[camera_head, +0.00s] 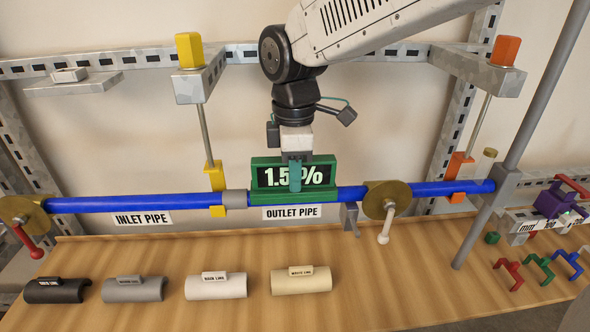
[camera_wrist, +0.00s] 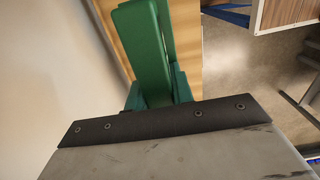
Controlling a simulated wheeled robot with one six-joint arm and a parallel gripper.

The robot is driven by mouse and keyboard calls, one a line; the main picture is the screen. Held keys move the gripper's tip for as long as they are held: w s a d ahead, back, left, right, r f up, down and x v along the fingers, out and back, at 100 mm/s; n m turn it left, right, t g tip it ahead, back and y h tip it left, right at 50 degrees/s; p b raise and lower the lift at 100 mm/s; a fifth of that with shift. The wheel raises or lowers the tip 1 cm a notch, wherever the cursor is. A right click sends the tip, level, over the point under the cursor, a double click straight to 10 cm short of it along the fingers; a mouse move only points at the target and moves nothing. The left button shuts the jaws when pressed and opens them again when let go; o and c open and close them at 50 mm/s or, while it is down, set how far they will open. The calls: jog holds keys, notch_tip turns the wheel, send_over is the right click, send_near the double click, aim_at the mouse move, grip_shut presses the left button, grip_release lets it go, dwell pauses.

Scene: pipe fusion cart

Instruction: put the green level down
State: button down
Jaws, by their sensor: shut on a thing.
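The green level (camera_head: 263,195) has a dark display with white figures, partly hidden by my gripper finger; I read "1.5" and a percent sign. My gripper (camera_head: 295,176) points down and is shut on the level's upright part. The level looks upright, at the blue outlet pipe (camera_head: 350,193), just right of the grey coupling (camera_head: 236,199). I cannot tell whether its base touches the pipe. In the wrist view the green level (camera_wrist: 143,55) shows beyond my gripper's edge; the fingertips are hidden there.
A brass disc clamp (camera_head: 388,200) stands right of the level. The blue inlet pipe (camera_head: 130,204) runs left. Several labelled half-shells, such as the cream one (camera_head: 301,281), lie on the wooden bench (camera_head: 400,265). A grey post (camera_head: 515,140) rises at right. The bench's middle right is clear.

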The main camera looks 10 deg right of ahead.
jog(key=c, duration=1.2)
grip_release()
jog(key=shift+f, duration=0.1)
jog(key=r, duration=0.7)
jog(key=shift+w+d+r, duration=0.1)
jog(key=shift+w+r, duration=0.15)
jog(key=shift+w, duration=0.1)
jog(key=shift+r, duration=0.2)
jog(key=shift+s+d, duration=0.1)
jog(key=shift+d, duration=0.05)
jog(key=s+d+f+m+t, duration=0.1)
jog(key=s+d+f+m, duration=0.2)
jog(key=s+d+m, duration=1)
jog(key=s+d, duration=0.1)
jog(key=d, duration=0.3)
jog(key=shift+s+d+f, duration=0.15)
jog(key=shift+s+f, duration=0.05)
jog(key=shift+s, duration=0.2)
jog(key=shift+o, duration=0.4)
jog(key=s+d+f+m, duration=0.3)
jog(key=s+m, duration=0.1)
jog(key=s, duration=0.1)
jog(key=shift+f+m, duration=0.25)
jog(key=shift+m, duration=0.15)
